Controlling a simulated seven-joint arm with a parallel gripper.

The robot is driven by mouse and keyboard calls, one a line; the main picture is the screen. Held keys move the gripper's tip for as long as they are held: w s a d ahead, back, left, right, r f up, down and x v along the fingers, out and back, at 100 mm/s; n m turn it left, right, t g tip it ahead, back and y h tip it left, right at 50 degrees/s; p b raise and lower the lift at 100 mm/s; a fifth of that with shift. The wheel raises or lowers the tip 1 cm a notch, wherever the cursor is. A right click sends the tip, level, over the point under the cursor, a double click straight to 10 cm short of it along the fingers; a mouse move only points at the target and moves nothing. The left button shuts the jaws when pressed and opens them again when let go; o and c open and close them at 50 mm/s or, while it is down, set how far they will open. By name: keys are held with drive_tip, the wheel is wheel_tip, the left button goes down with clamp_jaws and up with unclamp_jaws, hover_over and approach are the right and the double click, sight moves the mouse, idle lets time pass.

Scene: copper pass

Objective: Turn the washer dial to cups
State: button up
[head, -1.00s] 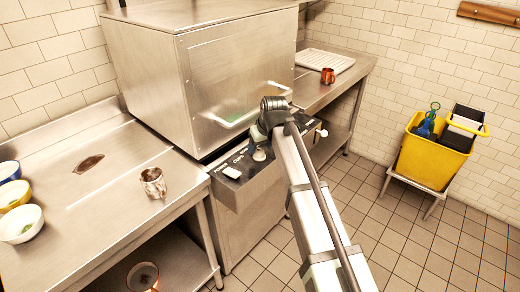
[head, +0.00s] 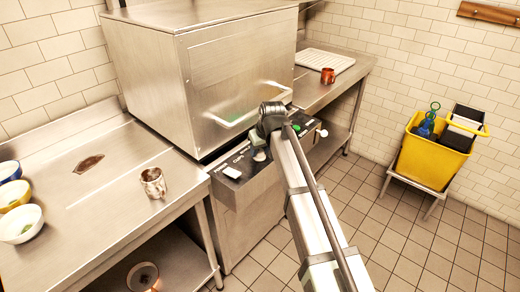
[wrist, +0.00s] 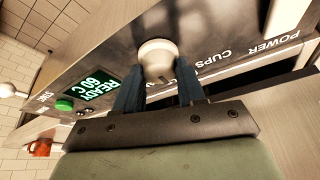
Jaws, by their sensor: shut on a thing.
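The washer (head: 150,80) is a big steel box with a dark control panel (head: 232,186) along its front. In the wrist view the panel appears upside down. Its cream dial (wrist: 158,48) sits between the two dark fingers of my gripper (wrist: 160,76), which are shut on it. The word CUPS (wrist: 214,57) is printed to the right of the dial, with POWER further right. Another label behind the fingers is mostly hidden. I cannot tell which label the dial points to. In the head view, my arm covers much of the gripper and panel.
A lit display (wrist: 97,88) reads READY 60 C, beside a green START button (wrist: 64,105). A white switch (head: 231,172) is at the panel's left end. A metal mug (head: 152,183) and bowls stand on the left counter. A yellow mop bucket (head: 436,150) is at right.

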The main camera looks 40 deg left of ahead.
drive_tip(key=c, duration=0.3)
drive_tip(key=shift+n, duration=0.4)
drive_tip(key=n+g, duration=0.2)
drive_tip(key=n, duration=0.3)
drive_tip(key=shift+w, duration=0.2)
drive_tip(key=n+g, duration=0.1)
drive_tip(key=n, duration=0.2)
drive_tip(key=n+g, duration=0.1)
drive_tip(key=n, duration=0.2)
drive_tip(key=shift+w+g, duration=0.1)
drive_tip(key=shift+g, duration=0.2)
drive_tip(key=shift+h, duration=0.3)
drive_tip(key=o, duration=1)
